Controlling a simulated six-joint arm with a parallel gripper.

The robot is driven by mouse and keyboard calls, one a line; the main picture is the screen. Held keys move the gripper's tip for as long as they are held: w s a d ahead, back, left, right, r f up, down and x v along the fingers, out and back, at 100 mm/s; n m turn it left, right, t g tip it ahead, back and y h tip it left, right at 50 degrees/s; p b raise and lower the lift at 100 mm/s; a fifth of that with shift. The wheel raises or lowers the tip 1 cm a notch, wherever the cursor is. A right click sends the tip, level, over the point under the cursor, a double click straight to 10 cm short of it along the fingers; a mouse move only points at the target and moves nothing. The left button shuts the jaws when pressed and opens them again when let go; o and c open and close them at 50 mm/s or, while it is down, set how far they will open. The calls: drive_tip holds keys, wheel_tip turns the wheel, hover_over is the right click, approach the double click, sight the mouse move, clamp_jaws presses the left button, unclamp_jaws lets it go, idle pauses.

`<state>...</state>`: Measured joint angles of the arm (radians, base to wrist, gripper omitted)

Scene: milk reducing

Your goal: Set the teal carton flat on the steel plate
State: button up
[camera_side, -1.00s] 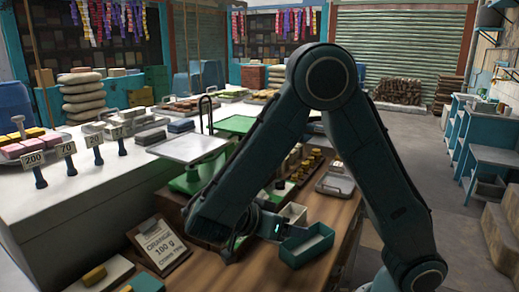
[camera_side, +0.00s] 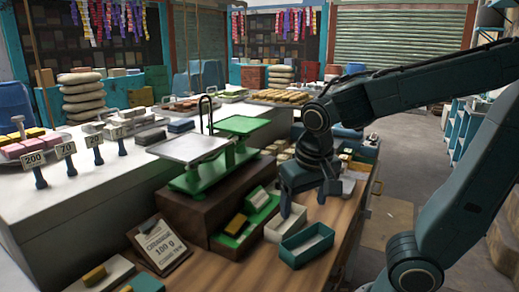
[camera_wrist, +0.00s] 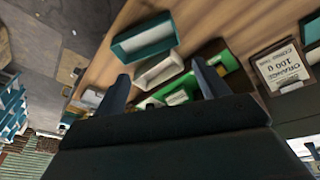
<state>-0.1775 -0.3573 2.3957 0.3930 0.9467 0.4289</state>
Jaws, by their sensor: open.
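The teal carton (camera_side: 307,247), an open-topped box with a pale inside, stands on the wooden bench near its front right edge. It also shows in the wrist view (camera_wrist: 143,40). The steel plate (camera_side: 188,148) is the bare grey square pan on the left of the green scale; the scale's other pan (camera_side: 243,125) is green. My gripper (camera_side: 304,203) is open and empty, above the bench and behind the teal carton. In the wrist view its fingers (camera_wrist: 160,72) spread apart with a white carton between them in the picture; I cannot tell the height gap.
The white carton (camera_side: 284,224) stands just behind the teal one. A green tray (camera_side: 243,228) with small blocks is to its left, below the scale's dark stand. An "ORANGE 100 g" card (camera_side: 159,243) leans at the front left. Numbered signs and goods fill the white counter.

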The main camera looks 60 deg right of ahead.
drive_tip(key=s+a+r+n+t+y, duration=0.2)
drive_tip(key=s+a+r+n+t, duration=0.1)
drive_tip(key=n, duration=0.3)
drive_tip(key=shift+s+r+n+t, duration=0.35)
drive_tip(key=shift+s+n+t, duration=0.05)
drive_tip(key=shift+s, duration=0.1)
drive_tip(key=c, duration=1.3)
